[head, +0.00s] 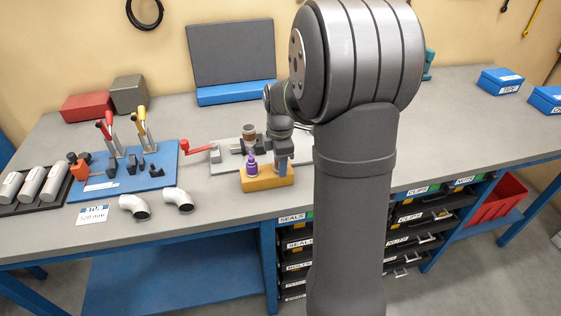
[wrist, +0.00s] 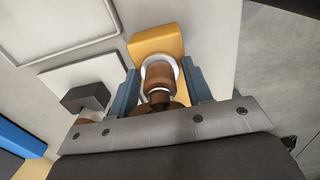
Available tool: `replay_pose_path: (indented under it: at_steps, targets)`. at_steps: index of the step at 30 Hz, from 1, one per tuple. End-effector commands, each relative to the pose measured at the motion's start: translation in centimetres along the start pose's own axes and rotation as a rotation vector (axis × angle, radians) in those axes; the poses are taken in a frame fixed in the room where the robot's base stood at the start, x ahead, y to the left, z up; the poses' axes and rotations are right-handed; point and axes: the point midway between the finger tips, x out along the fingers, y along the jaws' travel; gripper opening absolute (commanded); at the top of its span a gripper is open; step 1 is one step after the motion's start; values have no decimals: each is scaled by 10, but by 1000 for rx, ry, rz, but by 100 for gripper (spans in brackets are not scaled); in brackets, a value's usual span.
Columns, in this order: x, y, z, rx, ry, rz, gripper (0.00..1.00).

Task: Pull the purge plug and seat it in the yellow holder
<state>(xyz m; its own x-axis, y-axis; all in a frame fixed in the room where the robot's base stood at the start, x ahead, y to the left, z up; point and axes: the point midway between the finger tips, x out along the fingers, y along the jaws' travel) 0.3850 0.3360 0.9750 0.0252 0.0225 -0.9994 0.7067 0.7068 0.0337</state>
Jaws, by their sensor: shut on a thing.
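My gripper (wrist: 160,82) is shut on a brown, ringed cylindrical plug (wrist: 158,78) in the wrist view. The plug is between the two blue-grey fingers. The yellow holder (wrist: 150,45) lies just beyond it, and a white ring shows around the plug's far end. I cannot tell whether the plug is inside the holder or just above it. In the head view, my gripper (head: 283,150) points down at the right end of the yellow holder (head: 270,183), and the held plug is hidden. A purple stepped piece (head: 251,163) stands upright at the holder's left end.
A grey fixture plate (head: 222,166) with a brown-topped cylinder (head: 249,131) and a red-handled lever (head: 200,149) is behind the holder. Pipe elbows (head: 178,199) lie left. My arm hides the bench centre-right.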

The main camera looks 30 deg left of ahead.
Motion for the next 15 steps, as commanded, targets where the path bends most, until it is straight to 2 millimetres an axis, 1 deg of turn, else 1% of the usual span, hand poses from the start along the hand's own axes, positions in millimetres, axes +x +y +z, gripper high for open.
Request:
replay_pose_path:
  at_steps: [1, 7, 8, 10, 11, 12, 15]
  targets:
    - [27, -8, -1, 0, 2, -34, 4]
    - [27, -8, -1, 0, 2, -34, 4]
    - [27, -8, -1, 0, 2, -34, 47]
    - [27, -8, 0, 0, 2, -34, 61]
    - [27, -8, 0, 0, 2, -34, 67]
    - [27, -8, 0, 0, 2, -34, 71]
    - [27, -8, 0, 0, 1, -34, 71]
